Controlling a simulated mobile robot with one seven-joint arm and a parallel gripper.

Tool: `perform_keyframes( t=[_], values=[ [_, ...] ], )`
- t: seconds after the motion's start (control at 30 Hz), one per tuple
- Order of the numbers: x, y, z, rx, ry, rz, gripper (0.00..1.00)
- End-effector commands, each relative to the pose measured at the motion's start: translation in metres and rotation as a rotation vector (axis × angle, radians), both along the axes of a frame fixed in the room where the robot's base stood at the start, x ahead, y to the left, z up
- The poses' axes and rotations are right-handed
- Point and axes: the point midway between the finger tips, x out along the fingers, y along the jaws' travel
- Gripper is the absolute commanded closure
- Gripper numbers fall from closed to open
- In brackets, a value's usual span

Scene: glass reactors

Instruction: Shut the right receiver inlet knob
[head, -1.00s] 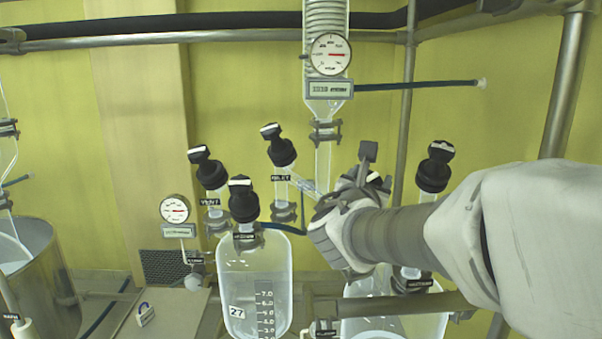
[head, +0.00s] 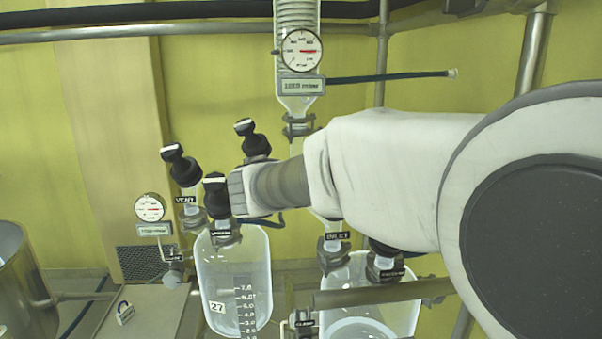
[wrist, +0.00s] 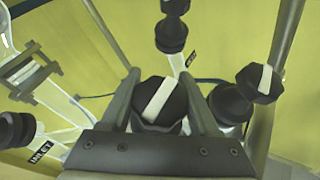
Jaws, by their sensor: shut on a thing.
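The right receiver inlet knob (wrist: 158,98) is black with a white stripe across its top. In the wrist view it sits between the two fingers of my gripper (wrist: 160,82), which is shut on it. The stripe slants from lower left to upper right. In the head view my arm hides both this knob and my gripper; the inlet label (head: 337,236) shows just below the arm. The right receiver (head: 368,290) is a clear glass vessel below it.
Close to my gripper stand two other black knobs, one beyond (wrist: 172,30) and one at right (wrist: 252,88). A clamped glass joint (wrist: 30,75) is at left. The left receiver (head: 233,275) with its knobs stands left of my arm. A metal rail (head: 375,294) crosses in front.

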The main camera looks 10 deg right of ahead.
Motion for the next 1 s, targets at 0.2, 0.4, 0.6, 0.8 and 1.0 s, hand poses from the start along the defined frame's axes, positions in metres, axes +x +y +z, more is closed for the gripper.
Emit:
perform_keyframes(
  t=[0.2,0.4,0.6,0.8,1.0],
  values=[
    [-0.0002,-0.0002,0.0002,0.004,-0.001,-0.008,0.94],
    [-0.0001,-0.0003,0.0003,0.004,-0.001,-0.008,0.94],
    [-0.0001,-0.0003,0.0003,0.004,-0.001,-0.008,0.08],
    [-0.0001,-0.0002,0.0002,0.003,-0.001,-0.007,0.08],
    [-0.0049,0.0067,0.0014,0.003,-0.003,-0.005,0.08]
  ],
)
